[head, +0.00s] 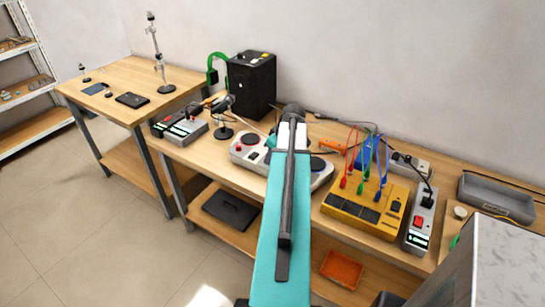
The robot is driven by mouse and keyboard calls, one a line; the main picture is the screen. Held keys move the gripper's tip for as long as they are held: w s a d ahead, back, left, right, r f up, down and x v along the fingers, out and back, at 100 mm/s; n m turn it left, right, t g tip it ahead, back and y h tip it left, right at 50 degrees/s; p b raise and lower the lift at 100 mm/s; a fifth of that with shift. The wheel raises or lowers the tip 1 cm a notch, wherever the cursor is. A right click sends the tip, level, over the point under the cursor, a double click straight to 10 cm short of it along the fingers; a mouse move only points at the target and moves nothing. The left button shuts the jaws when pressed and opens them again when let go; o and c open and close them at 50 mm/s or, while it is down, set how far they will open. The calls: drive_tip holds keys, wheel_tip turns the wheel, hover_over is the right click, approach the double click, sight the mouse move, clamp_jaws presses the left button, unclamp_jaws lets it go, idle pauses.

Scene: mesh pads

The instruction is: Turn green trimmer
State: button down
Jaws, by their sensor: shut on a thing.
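My teal and grey arm reaches up the middle of the head view to the workbench (222,160). Its far end stands over a white panel device (252,146) with round dark dials and a red knob. My arm covers the middle of this device. My gripper's fingers are hidden behind the arm, so what they touch does not show. I cannot make out a green trimmer; it may be hidden or too small to see.
A yellow device (362,203) with coloured leads stands right of my arm, beside a grey box with a red switch (421,220). A black box (251,84) stands behind. A grey tray (497,198) is at right. A second table (125,77) stands left.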

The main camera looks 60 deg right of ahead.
drive_tip(key=shift+a+f+m+g+h+b, duration=0.15)
drive_tip(key=shift+m+h+b, duration=0.1)
drive_tip(key=shift+m, duration=0.55)
drive_tip(key=shift+a+r+m+g+h+b, duration=0.15)
drive_tip(key=shift+m+h+b, duration=0.15)
drive_tip(key=shift+m, duration=0.5)
drive_tip(key=shift+a+f+m+g+h+b, duration=0.15)
drive_tip(key=shift+m+h+b, duration=0.1)
drive_tip(key=shift+m, duration=0.55)
drive_tip(key=shift+w, duration=0.1)
drive_tip(key=c, duration=1.7)
unclamp_jaws()
drive_tip(key=shift+o, duration=0.4)
drive_tip(key=shift+d, duration=0.1)
drive_tip(key=shift+r, duration=0.35)
drive_tip(key=b+v, duration=0.2)
drive_tip(key=v, duration=1.1)
drive_tip(key=shift+s+a, duration=0.2)
drive_tip(key=shift+a, duration=0.1)
drive_tip(key=shift+r, duration=0.1)
